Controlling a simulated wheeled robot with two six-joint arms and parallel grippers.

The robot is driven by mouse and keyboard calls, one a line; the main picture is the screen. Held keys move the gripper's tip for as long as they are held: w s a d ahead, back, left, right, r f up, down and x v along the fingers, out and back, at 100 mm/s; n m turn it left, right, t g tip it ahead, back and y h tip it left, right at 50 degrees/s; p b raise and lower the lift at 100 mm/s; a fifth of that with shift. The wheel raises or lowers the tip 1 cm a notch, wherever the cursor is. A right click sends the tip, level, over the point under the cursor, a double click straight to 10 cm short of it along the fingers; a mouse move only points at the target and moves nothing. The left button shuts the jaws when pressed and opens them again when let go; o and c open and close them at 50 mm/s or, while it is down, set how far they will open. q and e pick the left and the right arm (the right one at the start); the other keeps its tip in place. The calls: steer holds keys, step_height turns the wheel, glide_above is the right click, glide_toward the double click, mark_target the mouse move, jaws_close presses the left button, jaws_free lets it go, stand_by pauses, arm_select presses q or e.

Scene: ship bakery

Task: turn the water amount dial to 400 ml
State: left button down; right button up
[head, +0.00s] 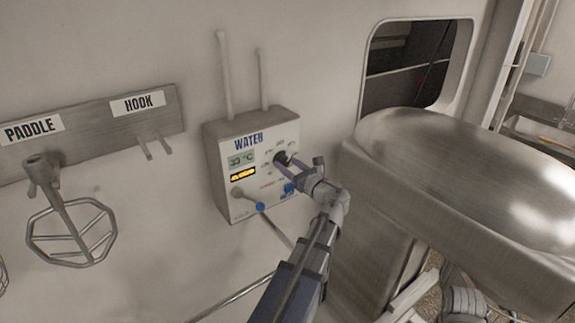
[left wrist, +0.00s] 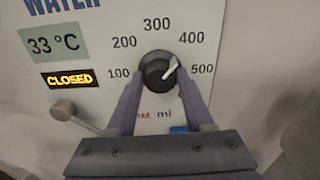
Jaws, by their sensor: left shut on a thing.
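The black water amount dial (left wrist: 158,70) sits on the front of the water box (head: 258,205), ringed by marks from 100 to 500. Its white pointer aims up and right, between the 400 and 500 marks in the left wrist view. My left gripper (left wrist: 159,72) is shut on the dial, one finger on each side. In the head view the left gripper (head: 288,163) reaches the dial from the lower right and partly covers it. My right gripper is not in view.
The box shows a 33 °C display (left wrist: 54,43), a lit CLOSED display (left wrist: 69,79), a lever (left wrist: 64,109) and a blue button (head: 289,188). A metal mixer (head: 470,180) stands close on the right. A paddle (head: 70,225) hangs on the left rack.

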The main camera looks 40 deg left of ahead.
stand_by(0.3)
arm_select(q)
steer(key=shift+c, duration=1.4)
jaws_free()
steer(key=v, duration=0.8)
steer(key=shift+a, duration=0.1)
